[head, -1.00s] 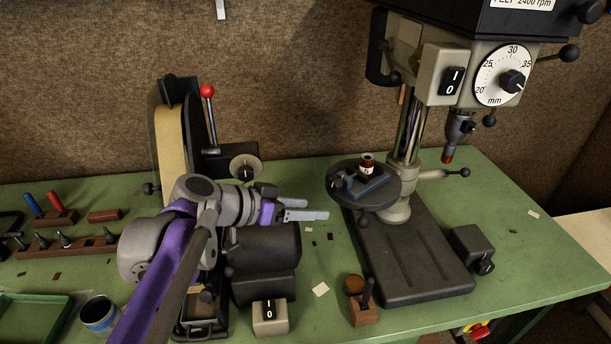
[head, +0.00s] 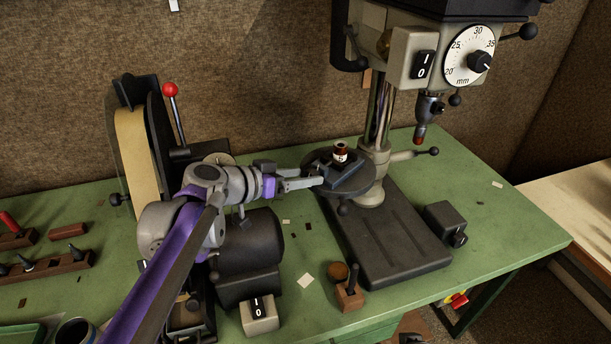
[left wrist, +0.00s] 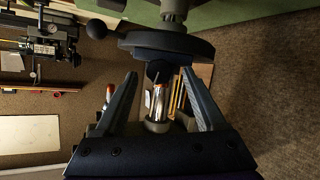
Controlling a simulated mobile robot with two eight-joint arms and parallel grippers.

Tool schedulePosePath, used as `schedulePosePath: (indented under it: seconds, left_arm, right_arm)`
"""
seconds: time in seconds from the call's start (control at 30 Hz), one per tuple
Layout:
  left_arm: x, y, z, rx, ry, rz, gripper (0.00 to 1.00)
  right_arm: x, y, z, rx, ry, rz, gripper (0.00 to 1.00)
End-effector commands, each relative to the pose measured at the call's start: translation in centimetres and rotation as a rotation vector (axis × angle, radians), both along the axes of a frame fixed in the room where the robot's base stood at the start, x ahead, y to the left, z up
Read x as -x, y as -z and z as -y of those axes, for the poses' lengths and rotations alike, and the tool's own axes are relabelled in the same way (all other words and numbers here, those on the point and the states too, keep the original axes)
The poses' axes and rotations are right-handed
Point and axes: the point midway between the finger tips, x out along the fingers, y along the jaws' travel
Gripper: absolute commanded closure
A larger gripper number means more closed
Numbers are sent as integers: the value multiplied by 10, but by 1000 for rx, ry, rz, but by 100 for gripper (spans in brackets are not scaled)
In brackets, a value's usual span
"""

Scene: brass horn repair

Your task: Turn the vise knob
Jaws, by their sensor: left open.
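The small dark vise (head: 349,178) sits on the round drill press table (head: 366,194), with a small brown cylinder with a pale label (head: 341,153) at it. My left gripper (head: 316,178) is open at the vise's left side, its fingertips close to the vise. I cannot make out the knob clearly or tell whether the fingers touch it. In the left wrist view the picture is upside down; my open fingers (left wrist: 163,95) spread on both sides of the dark vise end (left wrist: 163,70), below the round table (left wrist: 150,42). My right gripper is not in view.
The drill press column (head: 379,110) stands just behind the table, and the chuck (head: 425,108) hangs to the right. A belt sander (head: 143,150) with a red-ball lever (head: 170,90) stands left. A switch box (head: 260,315) and a small wooden holder (head: 349,296) are in front.

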Motion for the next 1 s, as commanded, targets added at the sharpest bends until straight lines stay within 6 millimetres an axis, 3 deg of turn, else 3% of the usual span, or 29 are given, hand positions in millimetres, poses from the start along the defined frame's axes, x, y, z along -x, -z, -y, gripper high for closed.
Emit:
schedulePosePath:
  seconds: [0.47, 0.87, 1.0]
  left_arm:
    - [-9, 6, 11, 0, 0, 0, 28]
    - [-9, 6, 11, 0, 0, 0, 100]
    - [-9, 6, 11, 3, -1, -3, 100]
  right_arm:
    - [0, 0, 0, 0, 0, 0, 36]
    - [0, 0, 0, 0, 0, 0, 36]
    - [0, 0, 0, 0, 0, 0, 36]
